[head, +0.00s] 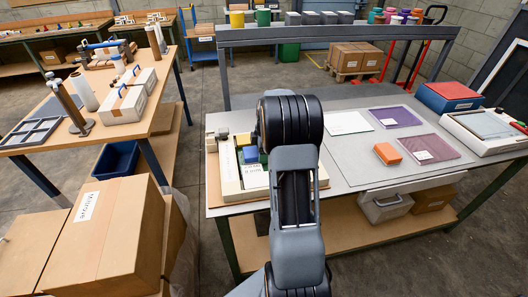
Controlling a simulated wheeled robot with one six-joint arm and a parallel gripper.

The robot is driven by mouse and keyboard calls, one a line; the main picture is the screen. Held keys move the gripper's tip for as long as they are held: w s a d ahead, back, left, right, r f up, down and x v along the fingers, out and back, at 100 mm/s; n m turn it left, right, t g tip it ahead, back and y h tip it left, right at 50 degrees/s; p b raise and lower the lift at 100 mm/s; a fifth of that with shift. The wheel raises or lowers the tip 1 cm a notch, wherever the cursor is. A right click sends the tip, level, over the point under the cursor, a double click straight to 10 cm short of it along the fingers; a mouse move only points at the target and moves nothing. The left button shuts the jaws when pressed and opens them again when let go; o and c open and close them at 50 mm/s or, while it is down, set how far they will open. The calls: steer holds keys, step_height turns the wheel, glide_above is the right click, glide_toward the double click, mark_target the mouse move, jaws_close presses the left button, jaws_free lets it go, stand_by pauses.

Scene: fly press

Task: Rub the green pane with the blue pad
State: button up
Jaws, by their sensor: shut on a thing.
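A pale pane with a faint green tint (347,122) lies flat on the grey bench, right of my arm. A small blue block (250,154), which looks like the blue pad, shows just left of my arm at the cream tray (229,172). A yellow block (243,140) is right behind it, and a bit of green shows beside it. My arm reaches forward over the tray's right part and covers much of it. My gripper is hidden behind my own arm, so I cannot see its fingers or what they hold.
An orange block (387,153) lies beside a mauve pane (428,147). A purple pane (394,117) lies behind. Cardboard boxes (108,235) are stacked at the lower left. The bench's front right is clear.

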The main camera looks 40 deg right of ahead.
steer(key=shift+s+a+f, duration=0.1)
steer(key=shift+f, duration=0.05)
steer(key=shift+r+p, duration=1.95)
steer(key=shift+r, duration=1.1)
steer(key=shift+r, duration=0.1)
steer(key=shift+r+p, duration=1)
steer(key=shift+r, duration=0.45)
steer(key=shift+f, duration=0.1)
